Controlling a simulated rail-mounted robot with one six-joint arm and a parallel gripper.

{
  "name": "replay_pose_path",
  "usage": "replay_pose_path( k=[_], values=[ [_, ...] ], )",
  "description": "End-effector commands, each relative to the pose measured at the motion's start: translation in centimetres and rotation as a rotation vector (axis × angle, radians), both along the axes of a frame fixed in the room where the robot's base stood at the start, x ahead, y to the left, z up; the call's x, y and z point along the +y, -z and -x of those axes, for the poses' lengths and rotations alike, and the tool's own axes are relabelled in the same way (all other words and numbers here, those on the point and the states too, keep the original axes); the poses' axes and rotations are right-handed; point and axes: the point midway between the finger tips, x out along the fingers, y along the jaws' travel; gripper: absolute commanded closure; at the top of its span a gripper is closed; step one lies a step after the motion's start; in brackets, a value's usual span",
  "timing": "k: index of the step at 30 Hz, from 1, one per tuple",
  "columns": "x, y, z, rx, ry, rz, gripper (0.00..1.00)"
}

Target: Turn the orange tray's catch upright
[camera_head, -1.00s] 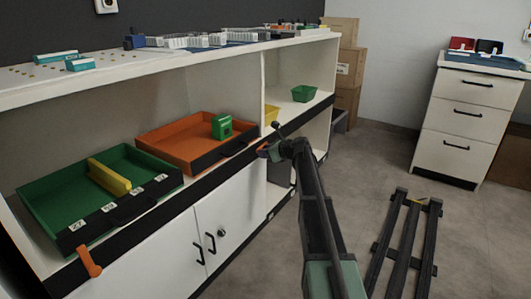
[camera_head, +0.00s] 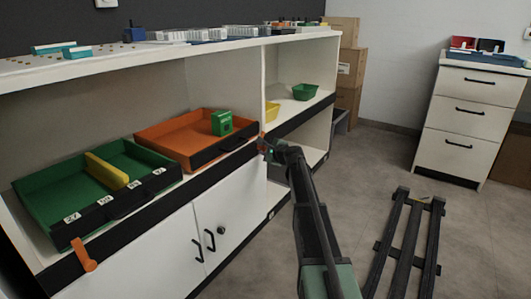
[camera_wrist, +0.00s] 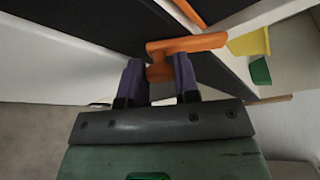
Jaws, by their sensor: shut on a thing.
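The orange tray (camera_head: 178,138) sits on the shelf, with a black front and a green box (camera_head: 221,123) inside. Its orange catch (camera_wrist: 190,43) shows in the wrist view as a bar reaching right from a short round hub, across the dark front edge. My gripper (camera_wrist: 158,74) has its two purple fingers on either side of that hub and is shut on it. In the head view my gripper (camera_head: 265,147) is at the shelf's front edge, just right of the tray. The catch is mostly hidden there, so its exact tilt is hard to tell.
The green tray (camera_head: 48,192) with a yellow divider stands to the left, with another orange catch (camera_head: 83,256) below its front. A yellow bin (camera_head: 272,112) and green bin (camera_head: 304,91) stand on the shelf to the right. Open floor (camera_head: 370,165) lies right of the cabinet.

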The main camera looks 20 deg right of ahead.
Motion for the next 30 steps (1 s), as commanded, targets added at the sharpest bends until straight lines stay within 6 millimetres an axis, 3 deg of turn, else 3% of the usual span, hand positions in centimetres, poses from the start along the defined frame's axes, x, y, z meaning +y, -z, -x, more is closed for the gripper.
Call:
replay_pose_path(
  k=[15,30],
  values=[
    [0.15,0.54,0.14,-0.226,-0.001,0.368,0.94],
    [0.14,0.35,0.12,-0.308,-0.001,0.502,0.94]
  ],
)
